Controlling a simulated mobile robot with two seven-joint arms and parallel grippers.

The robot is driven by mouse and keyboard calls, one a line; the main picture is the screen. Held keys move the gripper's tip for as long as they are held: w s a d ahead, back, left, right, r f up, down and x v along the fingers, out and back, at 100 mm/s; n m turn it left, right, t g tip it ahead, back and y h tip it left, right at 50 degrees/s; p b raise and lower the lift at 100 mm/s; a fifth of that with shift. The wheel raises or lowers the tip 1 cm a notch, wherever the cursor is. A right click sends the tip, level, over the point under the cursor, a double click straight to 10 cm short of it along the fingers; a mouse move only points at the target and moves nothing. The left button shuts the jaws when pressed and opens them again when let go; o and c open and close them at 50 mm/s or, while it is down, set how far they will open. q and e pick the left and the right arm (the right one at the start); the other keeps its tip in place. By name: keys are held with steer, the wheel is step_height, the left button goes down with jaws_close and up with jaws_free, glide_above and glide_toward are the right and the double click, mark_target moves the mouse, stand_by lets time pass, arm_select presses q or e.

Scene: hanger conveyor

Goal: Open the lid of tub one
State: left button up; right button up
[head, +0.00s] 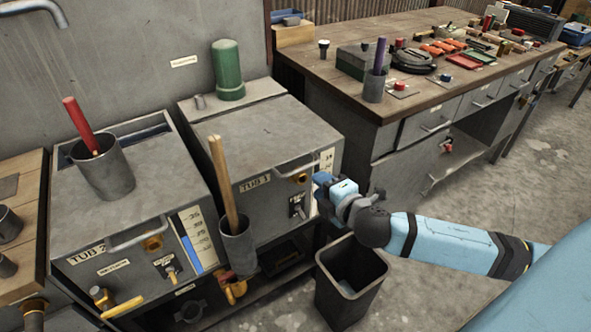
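Tub one (246,187) is a grey metal box labelled "TUB 1", left of centre in the head view. Its flat grey lid (268,138) lies closed, with a bar handle (278,174) along the front edge. My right gripper (323,188), blue, is at the tub's front right corner, to the right of the handle and apart from it. Its fingers are too small and turned away to tell whether they are open or shut. My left gripper is out of view.
A grey cup (238,250) with a wooden stick hangs in front of tub one. A green cylinder (228,72) stands behind the lid. Tub two (85,258) is to the left, a dark bin (338,299) below my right arm, and a cluttered workbench (330,72) behind right.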

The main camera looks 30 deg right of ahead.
mark_target(300, 171)
steer(key=b+x, duration=0.1)
steer(key=x, duration=1)
steer(key=shift+w+f, duration=0.1)
steer(key=shift+w, duration=0.2)
jaws_close()
